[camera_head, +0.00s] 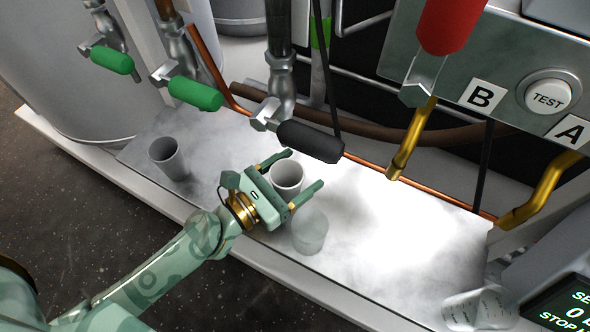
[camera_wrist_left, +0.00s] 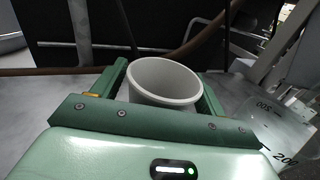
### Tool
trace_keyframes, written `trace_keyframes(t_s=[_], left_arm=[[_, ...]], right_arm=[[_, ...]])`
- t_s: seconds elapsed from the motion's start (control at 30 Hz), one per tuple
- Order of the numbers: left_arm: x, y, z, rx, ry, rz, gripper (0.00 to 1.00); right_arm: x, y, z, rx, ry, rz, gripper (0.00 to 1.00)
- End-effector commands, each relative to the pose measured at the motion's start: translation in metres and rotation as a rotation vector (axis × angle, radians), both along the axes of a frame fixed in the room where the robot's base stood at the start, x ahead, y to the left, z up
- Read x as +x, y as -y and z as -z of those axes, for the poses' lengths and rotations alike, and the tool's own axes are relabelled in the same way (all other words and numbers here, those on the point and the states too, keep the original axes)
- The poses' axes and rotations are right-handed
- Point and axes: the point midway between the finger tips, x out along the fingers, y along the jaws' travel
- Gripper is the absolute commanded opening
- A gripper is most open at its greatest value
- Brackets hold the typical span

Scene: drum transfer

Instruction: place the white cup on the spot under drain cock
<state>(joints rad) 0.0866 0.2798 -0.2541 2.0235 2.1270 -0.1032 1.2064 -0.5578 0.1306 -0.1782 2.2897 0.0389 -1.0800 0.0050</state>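The white cup (camera_head: 287,177) is upright between the two fingers of my left gripper (camera_head: 305,170). In the left wrist view the cup (camera_wrist_left: 165,82) shows its open rim between the fingers (camera_wrist_left: 163,82), close to both. I cannot tell whether the fingers press on it. The palm hides its lower near side, and whether it touches the bench is unclear. The drain cock with the black handle (camera_head: 310,141) is just above and behind the cup. Other drain cocks have green handles (camera_head: 195,93) (camera_head: 112,60), and one has a red handle (camera_head: 452,22). My right gripper is out of view.
A grey cup (camera_head: 169,158) stands on the metal bench (camera_head: 215,145) at the left. A clear beaker (camera_head: 310,232) stands close beside my left gripper. Another clear vessel (camera_head: 478,308) is at the lower right. Brass spouts (camera_head: 412,145) hang beneath the TEST panel. The bench's right middle is clear.

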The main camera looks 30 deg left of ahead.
Motion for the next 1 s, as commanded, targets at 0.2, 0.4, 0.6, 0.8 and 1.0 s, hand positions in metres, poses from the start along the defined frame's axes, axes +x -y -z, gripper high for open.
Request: trace_keyframes(t_s=[0.2,0.4,0.6,0.8,1.0], left_arm=[[0.000,0.000,0.000,0.000,0.000,0.000,0.73],[0.000,0.000,-0.001,0.000,0.000,0.000,0.73],[-0.015,-0.006,-0.002,-0.003,-0.003,-0.003,0.73],[-0.059,-0.027,-0.002,-0.001,-0.005,-0.004,0.73],[-0.095,-0.043,-0.004,0.000,-0.001,-0.002,0.73]], right_arm=[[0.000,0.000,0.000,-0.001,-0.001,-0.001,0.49],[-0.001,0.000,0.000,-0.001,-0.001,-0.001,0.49],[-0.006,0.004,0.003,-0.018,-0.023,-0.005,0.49],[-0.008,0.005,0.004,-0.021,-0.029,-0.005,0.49],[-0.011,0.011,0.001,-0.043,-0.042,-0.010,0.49]])
